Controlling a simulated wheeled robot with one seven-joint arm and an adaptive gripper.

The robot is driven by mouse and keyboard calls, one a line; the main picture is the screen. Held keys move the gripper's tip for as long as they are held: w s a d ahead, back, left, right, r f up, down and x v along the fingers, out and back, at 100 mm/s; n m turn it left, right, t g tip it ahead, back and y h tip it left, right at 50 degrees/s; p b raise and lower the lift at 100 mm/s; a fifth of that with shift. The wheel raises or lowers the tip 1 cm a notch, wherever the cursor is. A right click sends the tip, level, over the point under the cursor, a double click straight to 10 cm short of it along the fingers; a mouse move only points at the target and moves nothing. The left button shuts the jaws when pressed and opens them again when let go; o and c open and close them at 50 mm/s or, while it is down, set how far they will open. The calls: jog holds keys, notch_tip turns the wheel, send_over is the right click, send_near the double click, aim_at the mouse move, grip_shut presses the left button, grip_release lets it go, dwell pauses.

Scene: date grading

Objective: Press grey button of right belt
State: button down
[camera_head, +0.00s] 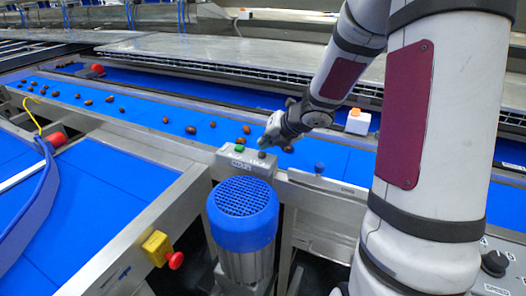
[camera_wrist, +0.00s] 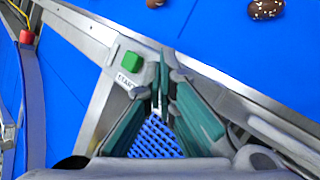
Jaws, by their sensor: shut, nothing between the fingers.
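The control box (camera_head: 247,164) stands at the belt's near edge, above a blue-capped motor. On its top are a green button (camera_head: 239,148) and, to the right, a small grey button (camera_head: 262,154). My gripper (camera_head: 268,143) is shut and empty, with its tips just above and very near the grey button; I cannot tell if they touch. In the wrist view my gripper's green-grey fingers (camera_wrist: 162,68) meet just right of the green button (camera_wrist: 131,60), which has a START label below it. There the fingers largely hide the grey button.
The blue belt (camera_head: 330,155) behind the box carries scattered brown dates (camera_head: 190,130). The blue motor (camera_head: 243,212) stands below the box. A yellow box with a red stop button (camera_head: 175,260) is at the lower left. A white box with an orange top (camera_head: 357,122) stands beyond.

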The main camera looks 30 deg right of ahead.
jog(key=shift+r, duration=0.2)
notch_tip(320, 180, up, 5)
jog(key=p, duration=0.5)
jog(key=shift+p, duration=0.3)
dwell(0.8)
notch_tip(320, 180, up, 10)
jog(key=r+m+h, duration=0.1)
jog(key=m+h, duration=0.3)
jog(key=m, duration=0.5)
send_over(264, 152)
jog(key=s, duration=0.4)
jog(key=s+a+r+m+g+h, duration=0.1)
jog(key=s+a+r+m, duration=0.1)
jog(key=s+m, duration=0.2)
jog(key=s+a+r+m+h, duration=0.1)
jog(key=s+a+r+m, duration=0.15)
jog(key=s+m, duration=0.2)
jog(key=s+a+m+g+y, duration=0.1)
jog(key=s+a+m, duration=0.4)
jog(key=s, duration=0.5)
jog(key=s+a+m+g+y, duration=0.1)
jog(key=s+a+m+y, duration=0.2)
jog(key=s+a+m, duration=0.3)
jog(key=s+a, duration=0.1)
jog(key=s, duration=0.3)
jog(key=shift+s+f+g+y, duration=0.2)
jog(key=shift+f+g+y, duration=0.1)
jog(key=shift+g, duration=0.1)
